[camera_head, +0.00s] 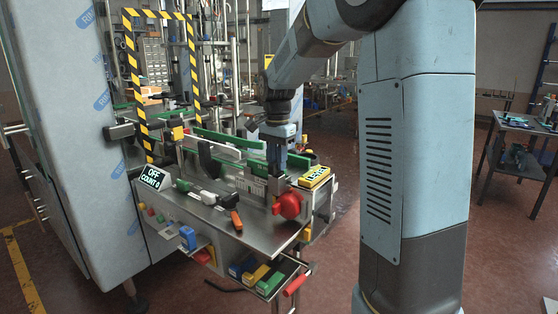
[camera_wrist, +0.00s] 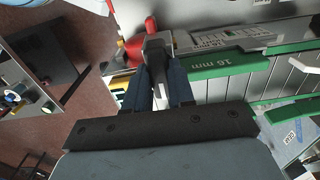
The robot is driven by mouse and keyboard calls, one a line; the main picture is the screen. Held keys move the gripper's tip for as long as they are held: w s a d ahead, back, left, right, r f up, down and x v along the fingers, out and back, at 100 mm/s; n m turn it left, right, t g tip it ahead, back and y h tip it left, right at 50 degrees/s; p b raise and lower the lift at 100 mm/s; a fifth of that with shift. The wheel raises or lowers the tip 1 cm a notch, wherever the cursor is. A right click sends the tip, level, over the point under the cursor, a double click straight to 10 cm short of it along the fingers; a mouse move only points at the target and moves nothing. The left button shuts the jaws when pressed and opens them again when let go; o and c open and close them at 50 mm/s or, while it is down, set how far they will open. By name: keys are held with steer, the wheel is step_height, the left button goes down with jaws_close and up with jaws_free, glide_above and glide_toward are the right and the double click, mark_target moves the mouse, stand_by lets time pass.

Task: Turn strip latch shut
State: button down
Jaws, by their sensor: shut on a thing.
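My gripper (camera_head: 277,172) points down at the right front end of the machine table in the head view. In the wrist view my gripper (camera_wrist: 158,75) has its two blue fingers closed around a grey lever (camera_wrist: 155,46), which looks like the strip latch. A red knob (camera_head: 288,206) sits just below and right of the fingers in the head view; its red part also shows left of the lever in the wrist view (camera_wrist: 133,47). A green strip marked 16 mm (camera_wrist: 222,66) lies right of the fingers. My fingers hide part of the lever and its pivot.
A display reading OFF, COUNT 0 (camera_head: 152,177) stands at the table's left. A yellow labelled block (camera_head: 314,177) is close right of my gripper. A striped frame (camera_head: 133,75) rises behind.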

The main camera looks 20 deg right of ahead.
mark_target(276, 161)
steer(key=shift+w+a+r, duration=0.1)
steer(key=shift+a, duration=0.05)
steer(key=c, duration=1.2)
jaws_free()
steer(key=shift+c, duration=0.2)
steer(key=shift+o, duration=1.4)
step_height(276, 161, up, 14)
steer(key=shift+f, duration=0.25)
